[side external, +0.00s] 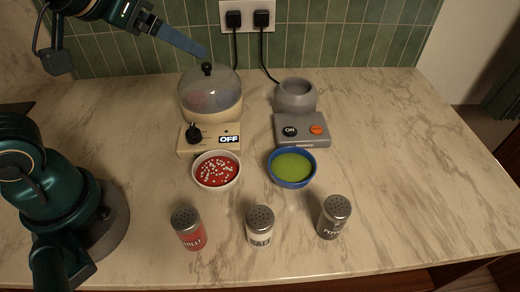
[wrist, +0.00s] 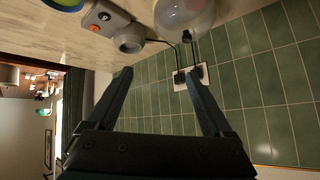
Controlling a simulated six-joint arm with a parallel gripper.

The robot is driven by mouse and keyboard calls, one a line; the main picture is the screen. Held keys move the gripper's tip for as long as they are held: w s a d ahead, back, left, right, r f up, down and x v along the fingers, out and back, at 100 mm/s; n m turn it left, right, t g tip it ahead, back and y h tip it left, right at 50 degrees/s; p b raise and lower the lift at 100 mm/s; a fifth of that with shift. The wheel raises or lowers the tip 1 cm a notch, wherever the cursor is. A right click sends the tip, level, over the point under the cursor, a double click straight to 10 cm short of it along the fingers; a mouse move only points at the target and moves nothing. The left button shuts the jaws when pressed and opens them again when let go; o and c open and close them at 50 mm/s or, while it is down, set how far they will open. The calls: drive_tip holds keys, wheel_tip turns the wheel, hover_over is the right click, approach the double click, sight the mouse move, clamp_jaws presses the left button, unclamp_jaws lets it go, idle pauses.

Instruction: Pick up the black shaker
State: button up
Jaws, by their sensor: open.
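The black shaker (side external: 334,218), dark with a perforated metal lid and lettering that reads as pepper, stands upright at the front right of the counter in the side external view. A white salt shaker (side external: 260,227) and a red chilli shaker (side external: 188,229) stand upright to its left. My gripper (wrist: 158,82) is open and empty in the wrist view, with its two fingers apart and the tiled wall behind them. In the side external view my arm's end is high at the back left, far from the black shaker. The black shaker does not show in the wrist view.
Behind the shakers sit a white-rimmed bowl of red food (side external: 217,184) and a blue bowl of green food (side external: 291,183). A domed cream appliance (side external: 228,107) and a grey appliance (side external: 327,134) stand behind them, with cords to a wall socket (side external: 247,15). The counter's right side is clear.

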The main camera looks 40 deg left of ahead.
drive_tip(key=w+d+r+m+t+h, duration=0.1)
drive_tip(key=w+d+r+m+t, duration=0.15)
drive_tip(key=w+d, duration=0.2)
drive_tip(key=m+g+h, duration=0.5)
drive_tip(key=m+h, duration=0.4)
drive_tip(key=h, duration=0.4)
hover_over(338, 211)
drive_tip(key=s+a, duration=0.2)
drive_tip(key=a, duration=0.2)
wheel_tip(338, 211, down, 6)
drive_tip(key=shift+y, duration=0.3)
drive_tip(key=f, duration=1.3)
drive_tip(key=shift+w+a+f, duration=0.1)
drive_tip(key=shift+w+f, duration=0.1)
drive_tip(key=shift+w, duration=0.05)
drive_tip(key=shift+x, duration=2.6)
drive_tip(key=shift+c, duration=0.3)
